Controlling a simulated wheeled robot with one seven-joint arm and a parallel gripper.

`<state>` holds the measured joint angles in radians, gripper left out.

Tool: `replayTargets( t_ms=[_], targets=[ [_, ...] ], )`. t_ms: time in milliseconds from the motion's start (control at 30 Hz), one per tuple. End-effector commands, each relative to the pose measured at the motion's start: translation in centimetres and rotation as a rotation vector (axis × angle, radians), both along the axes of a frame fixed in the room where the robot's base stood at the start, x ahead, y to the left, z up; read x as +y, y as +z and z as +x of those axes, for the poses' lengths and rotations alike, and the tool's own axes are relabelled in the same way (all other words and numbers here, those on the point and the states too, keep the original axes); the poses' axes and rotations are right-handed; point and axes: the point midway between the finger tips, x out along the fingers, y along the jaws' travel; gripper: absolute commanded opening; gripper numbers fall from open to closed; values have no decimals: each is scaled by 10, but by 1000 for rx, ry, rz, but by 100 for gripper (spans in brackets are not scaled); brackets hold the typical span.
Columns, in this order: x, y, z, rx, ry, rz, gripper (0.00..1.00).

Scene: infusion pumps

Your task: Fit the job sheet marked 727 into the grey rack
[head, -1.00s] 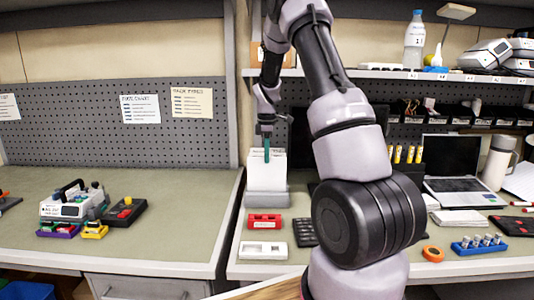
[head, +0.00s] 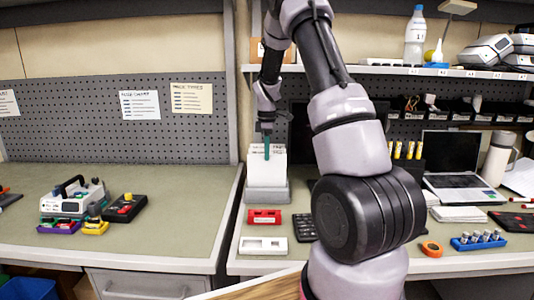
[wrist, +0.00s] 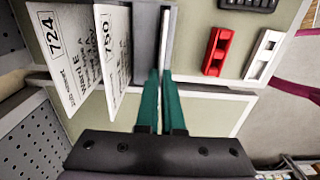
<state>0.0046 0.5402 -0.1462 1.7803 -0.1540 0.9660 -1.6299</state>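My gripper (wrist: 161,76) has teal fingers that are close together on a thin white sheet (wrist: 165,40), seen edge-on in the wrist view. Its printed face is hidden, so I cannot read its number. It stands between dark grey parts of the rack (wrist: 146,45); how deep it sits I cannot tell. To its left, sheets marked 724 (wrist: 62,55) and 750 (wrist: 112,55) stand apart from it. In the head view the grey rack (head: 267,194) holds white sheets, and my gripper (head: 267,154) points down at their top.
A red block (head: 264,216) and a white holder (head: 263,245) lie in front of the rack. A black keypad (head: 304,228) is to their right, beside my arm. The left bench (head: 170,225) is mostly clear, with a grey device (head: 72,201) on it.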

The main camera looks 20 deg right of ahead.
Motion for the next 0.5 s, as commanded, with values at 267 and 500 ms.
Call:
replayTargets(
  t_ms=[267,500],
  targets=[
    [0,0,0,0,1,0,39],
    [0,9,0,-1,0,1,39]
  ],
)
